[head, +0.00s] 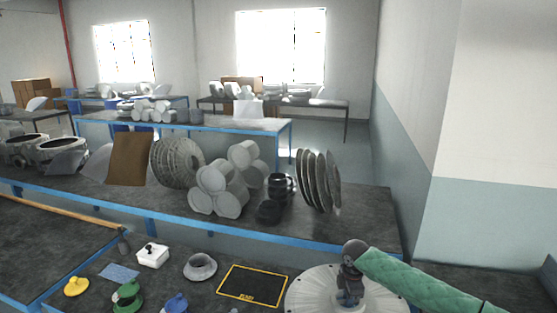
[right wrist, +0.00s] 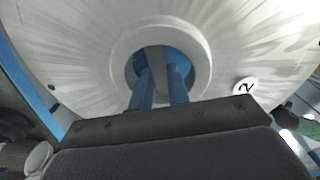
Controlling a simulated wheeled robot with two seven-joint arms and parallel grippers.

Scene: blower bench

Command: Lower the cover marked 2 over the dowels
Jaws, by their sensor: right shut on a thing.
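The cover marked 2 is a wide, pale round disc (head: 312,289) at the front right of the bench in the head view. In the right wrist view the cover (right wrist: 90,65) fills most of the picture, with a small round label "2" (right wrist: 245,87) beside its raised central ring. My right gripper (head: 350,296) is over the cover's middle. In the right wrist view its blue fingers (right wrist: 160,85) reach into the central opening and are shut on a grey bar there. I cannot see the dowels or what lies beneath the cover. My left gripper is not in view.
A black mat with a yellow border (head: 252,287) lies left of the cover. Further left are a grey flanged part (head: 200,267), a white box (head: 152,256), and yellow (head: 76,286), green (head: 127,296) and blue (head: 176,304) parts. A blue-edged bench (head: 350,225) stands behind.

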